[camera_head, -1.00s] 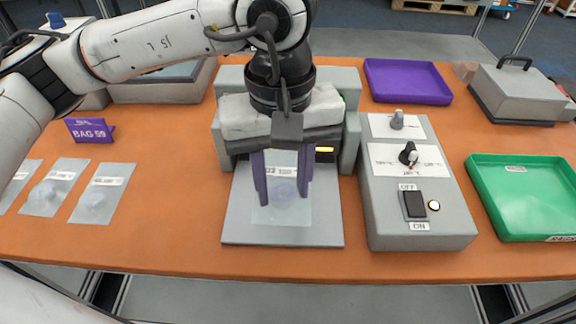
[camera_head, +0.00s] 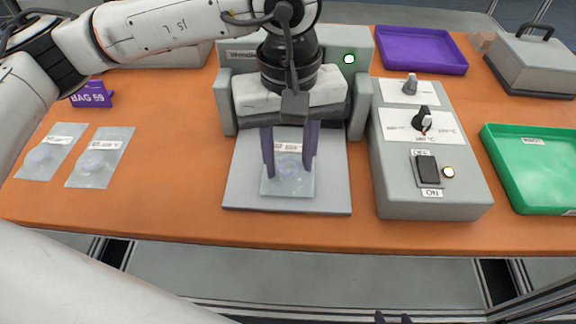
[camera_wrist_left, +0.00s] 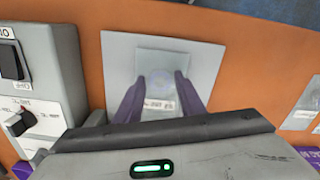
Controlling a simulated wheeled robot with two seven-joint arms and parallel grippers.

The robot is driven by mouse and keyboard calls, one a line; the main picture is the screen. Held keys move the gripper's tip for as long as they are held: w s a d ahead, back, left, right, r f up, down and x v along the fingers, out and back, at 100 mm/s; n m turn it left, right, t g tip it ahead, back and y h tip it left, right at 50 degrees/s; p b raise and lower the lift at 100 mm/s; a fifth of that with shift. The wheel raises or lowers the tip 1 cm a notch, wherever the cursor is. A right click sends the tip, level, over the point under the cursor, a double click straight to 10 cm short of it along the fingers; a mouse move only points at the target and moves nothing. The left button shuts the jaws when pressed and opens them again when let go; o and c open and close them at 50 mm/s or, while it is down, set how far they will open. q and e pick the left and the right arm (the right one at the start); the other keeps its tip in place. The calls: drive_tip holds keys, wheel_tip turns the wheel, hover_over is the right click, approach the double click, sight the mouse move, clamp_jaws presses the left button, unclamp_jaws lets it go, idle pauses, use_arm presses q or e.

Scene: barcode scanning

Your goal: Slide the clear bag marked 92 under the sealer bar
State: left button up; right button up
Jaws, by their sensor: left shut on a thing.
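A clear bag (camera_head: 288,187) with a white label and a round item inside lies over the grey plate (camera_head: 240,190) in front of the sealer (camera_head: 226,100); its number is too small to read. My left gripper (camera_head: 288,172) is shut on this bag, a finger at each side. In the left wrist view the bag (camera_wrist_left: 160,62) shows between the purple fingers. The sealer bar is largely hidden behind my left wrist; a green light (camera_head: 349,59) is lit on the sealer.
Two more clear bags (camera_head: 100,158) (camera_head: 50,152) lie left, below a purple bag sign (camera_head: 92,95). A control box (camera_head: 430,195) with knobs and switch stands right of the plate. Farther right are a green tray (camera_head: 530,165), a purple tray (camera_head: 422,50) and a grey lidded device (camera_head: 540,65).

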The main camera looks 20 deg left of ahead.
use_arm(q)
drive_tip(key=shift+w+a+f+b, duration=0.1)
drive_tip(key=shift+w+a+b, duration=0.2)
drive_tip(key=shift+w, duration=0.6)
drive_tip(key=shift+w+a+b, duration=0.2)
drive_tip(key=shift+w+b, duration=0.1)
drive_tip(key=shift+w, duration=0.6)
drive_tip(key=o, duration=1.2)
wheel_tip(320, 180, up, 10)
drive_tip(key=shift+s+r, duration=0.1)
drive_tip(key=shift+r, duration=0.05)
